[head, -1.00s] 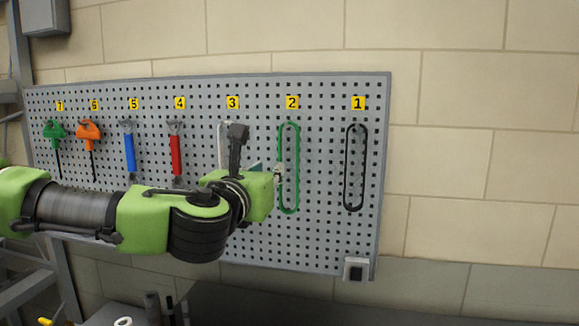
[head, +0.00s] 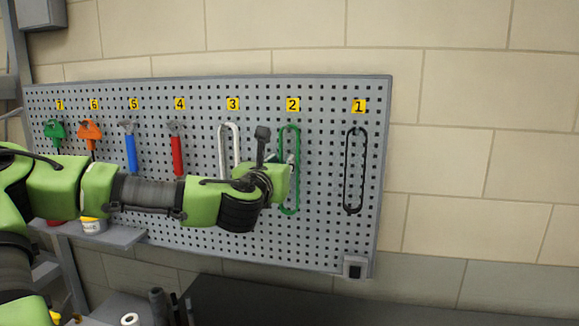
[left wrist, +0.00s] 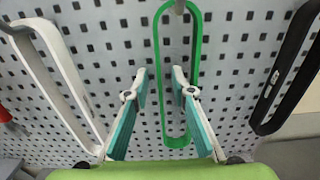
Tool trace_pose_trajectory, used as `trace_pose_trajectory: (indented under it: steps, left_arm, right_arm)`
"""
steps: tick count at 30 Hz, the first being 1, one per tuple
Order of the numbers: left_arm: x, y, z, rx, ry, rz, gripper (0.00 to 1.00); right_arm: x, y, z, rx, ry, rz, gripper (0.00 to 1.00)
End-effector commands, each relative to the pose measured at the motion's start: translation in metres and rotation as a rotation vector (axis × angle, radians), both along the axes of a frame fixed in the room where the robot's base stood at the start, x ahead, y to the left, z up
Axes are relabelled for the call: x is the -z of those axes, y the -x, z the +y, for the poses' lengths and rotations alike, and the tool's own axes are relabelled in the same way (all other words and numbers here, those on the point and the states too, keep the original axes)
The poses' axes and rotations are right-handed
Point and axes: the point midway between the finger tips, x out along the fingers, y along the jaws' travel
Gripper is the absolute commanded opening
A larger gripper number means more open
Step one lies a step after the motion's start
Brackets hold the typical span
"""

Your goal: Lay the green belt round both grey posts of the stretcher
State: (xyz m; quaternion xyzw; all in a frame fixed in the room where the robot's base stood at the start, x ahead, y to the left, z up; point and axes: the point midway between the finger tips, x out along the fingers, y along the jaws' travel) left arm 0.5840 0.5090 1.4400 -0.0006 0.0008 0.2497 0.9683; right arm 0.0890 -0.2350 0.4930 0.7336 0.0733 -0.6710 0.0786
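The green belt (head: 290,206) hangs as a long loop on the pegboard under label 2 in the head view. It also shows in the left wrist view (left wrist: 163,70), hanging from a hook near the top. My right gripper is not in view.
A white belt (head: 229,135) hangs under label 3 and a black belt (head: 347,170) under label 1, on either side. Red (head: 178,155) and blue tools hang further left on the pegboard (head: 320,235). A dark surface (head: 300,305) lies below.

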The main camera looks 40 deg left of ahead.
Motion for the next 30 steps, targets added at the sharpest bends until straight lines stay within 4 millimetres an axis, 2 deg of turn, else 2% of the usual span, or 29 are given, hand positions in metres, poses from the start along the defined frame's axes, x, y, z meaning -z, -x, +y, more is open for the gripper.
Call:
trace_pose_trajectory:
  steps: [9, 10, 12, 13, 25, 30]
  left_arm:
    - [0.0, -0.004, 0.002, 0.001, 0.0, -0.001, 0.23]
    - [0.0, -0.004, 0.002, 0.001, 0.0, -0.001, 0.2]
    - [0.0, -0.004, 0.002, 0.001, 0.0, -0.001, 0.02]
    - [0.0, -0.004, 0.002, 0.001, 0.0, -0.001, 0.0]
    - [-0.001, -0.003, 0.002, 0.001, -0.001, 0.0, 0.0]
    - [-0.011, -0.004, 0.002, 0.0, -0.005, -0.002, 0.0]
  right_arm:
    - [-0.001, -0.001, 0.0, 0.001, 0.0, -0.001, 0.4]
    - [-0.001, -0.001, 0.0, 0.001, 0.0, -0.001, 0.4]
    - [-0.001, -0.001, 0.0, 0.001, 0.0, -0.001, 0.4]
    - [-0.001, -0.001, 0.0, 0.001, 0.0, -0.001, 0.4]
    - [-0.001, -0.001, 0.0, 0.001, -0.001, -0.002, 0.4]
    - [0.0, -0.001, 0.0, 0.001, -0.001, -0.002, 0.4]
